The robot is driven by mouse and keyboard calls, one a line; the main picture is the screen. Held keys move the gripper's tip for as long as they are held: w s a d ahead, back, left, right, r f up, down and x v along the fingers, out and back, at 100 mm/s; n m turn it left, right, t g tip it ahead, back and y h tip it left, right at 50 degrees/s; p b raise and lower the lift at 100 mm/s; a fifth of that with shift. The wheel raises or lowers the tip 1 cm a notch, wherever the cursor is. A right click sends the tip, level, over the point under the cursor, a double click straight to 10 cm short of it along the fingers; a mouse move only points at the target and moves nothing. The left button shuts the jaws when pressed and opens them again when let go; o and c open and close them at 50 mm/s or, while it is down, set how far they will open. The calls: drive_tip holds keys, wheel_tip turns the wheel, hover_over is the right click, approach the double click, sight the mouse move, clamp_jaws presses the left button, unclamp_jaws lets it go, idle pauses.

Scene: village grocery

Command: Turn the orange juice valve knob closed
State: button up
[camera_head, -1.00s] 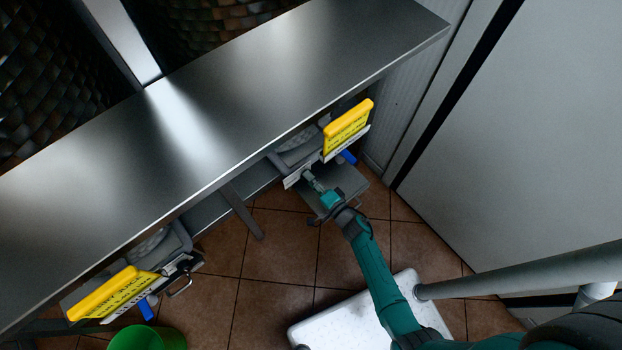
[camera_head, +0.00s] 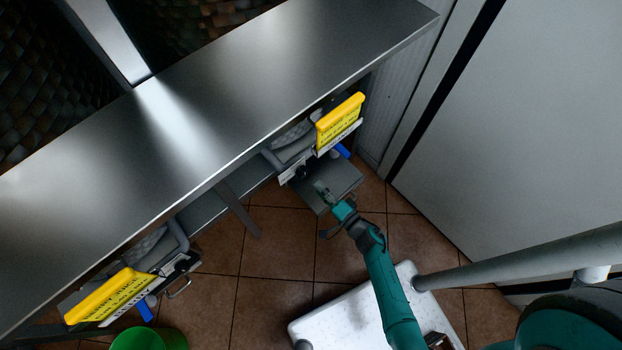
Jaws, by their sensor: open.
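Under the steel counter, at the right, a dispenser unit carries a yellow label plate (camera_head: 340,122); I cannot read its text. A small dark knob (camera_head: 301,172) shows at the lower left of this unit. A blue handle (camera_head: 342,151) sticks out below the plate's right side. I cannot tell which of the two is the orange juice valve knob, nor how far it is turned. My gripper (camera_head: 320,187) is open and empty. It appears a little below and right of the dark knob, over a grey shelf (camera_head: 345,182), with a visible gap to the knob.
A second unit with a yellow plate (camera_head: 110,294) and a blue handle (camera_head: 145,312) is at lower left, beside a green bucket (camera_head: 150,340). The steel counter (camera_head: 210,110) overhangs both units. A pale wall panel (camera_head: 530,130) stands at right. Tiled floor (camera_head: 285,262) is open between.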

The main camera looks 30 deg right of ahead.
drive_tip(key=v, duration=0.4)
drive_tip(key=shift+s+d, duration=0.1)
drive_tip(key=shift+s, duration=0.2)
idle(0.4)
